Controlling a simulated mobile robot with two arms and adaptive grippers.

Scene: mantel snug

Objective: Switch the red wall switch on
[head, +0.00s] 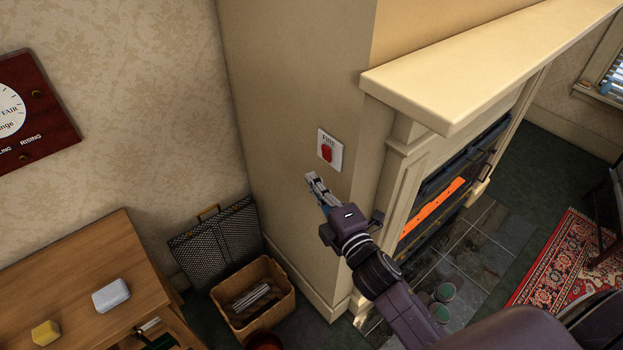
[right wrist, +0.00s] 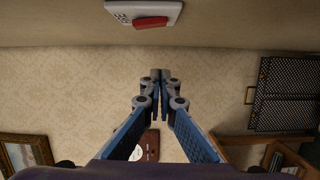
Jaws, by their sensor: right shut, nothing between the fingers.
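The red wall switch (head: 327,153) is a red rocker on a white plate marked "FIRE", on the side face of the chimney breast. It also shows at the top of the right wrist view (right wrist: 150,22). I cannot tell which way the rocker is set. My right gripper (head: 313,180) is shut and empty. Its fingertips are just below the plate in the head view, and apart from the switch in the right wrist view (right wrist: 160,76). My left gripper is not in view.
The mantel shelf (head: 480,75) juts out right of the switch, above the fireplace with its orange glow (head: 432,207). A wicker basket (head: 287,305) and a mesh fire screen (head: 218,240) stand below left. A wooden table (head: 70,275) is at lower left.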

